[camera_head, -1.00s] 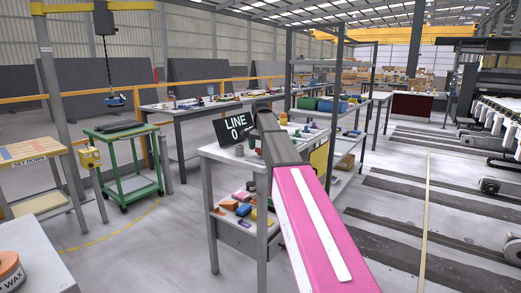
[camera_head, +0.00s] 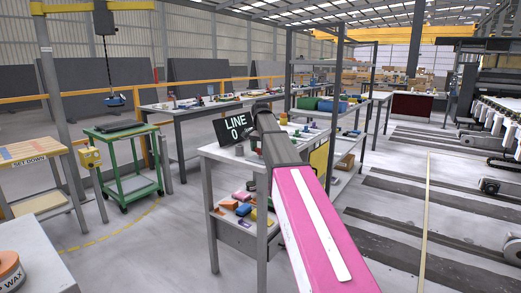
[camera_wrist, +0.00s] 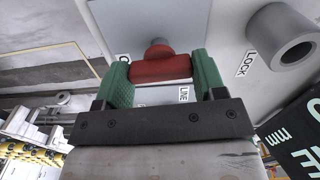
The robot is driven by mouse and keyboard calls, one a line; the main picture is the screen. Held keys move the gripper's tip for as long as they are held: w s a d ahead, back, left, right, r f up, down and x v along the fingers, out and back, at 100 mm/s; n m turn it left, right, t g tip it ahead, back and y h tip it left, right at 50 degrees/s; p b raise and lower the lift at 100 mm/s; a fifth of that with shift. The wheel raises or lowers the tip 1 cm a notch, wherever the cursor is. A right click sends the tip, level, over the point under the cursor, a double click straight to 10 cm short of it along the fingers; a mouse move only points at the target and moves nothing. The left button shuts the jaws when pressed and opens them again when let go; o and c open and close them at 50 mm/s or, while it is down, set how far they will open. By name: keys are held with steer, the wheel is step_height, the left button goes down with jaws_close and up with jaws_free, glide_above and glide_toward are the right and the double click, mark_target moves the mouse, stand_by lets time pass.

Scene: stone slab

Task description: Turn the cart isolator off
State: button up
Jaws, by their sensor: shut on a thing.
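In the wrist view, the isolator's red handle (camera_wrist: 162,68) stands out from a light grey plate (camera_wrist: 150,18) on a pale panel. It lies crosswise in the picture. My gripper (camera_wrist: 160,62) has its green fingers at both ends of the handle and is shut on it. Another label (camera_wrist: 124,58) by the left finger is partly hidden. In the head view, my pink and grey arm hides my gripper and the handle.
A grey round fitting (camera_wrist: 285,35) marked "LOCK" sticks out right of the handle. A dark sign (camera_head: 235,127) reading "LINE 0" stands on the near workbench. A green cart (camera_head: 125,165) and a set-down table (camera_head: 40,160) stand left.

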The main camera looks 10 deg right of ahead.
steer(key=n, duration=0.8)
steer(key=shift+n, duration=0.3)
steer(key=n, duration=0.4)
steer(key=shift+n, duration=2.2)
steer(key=o, duration=0.9)
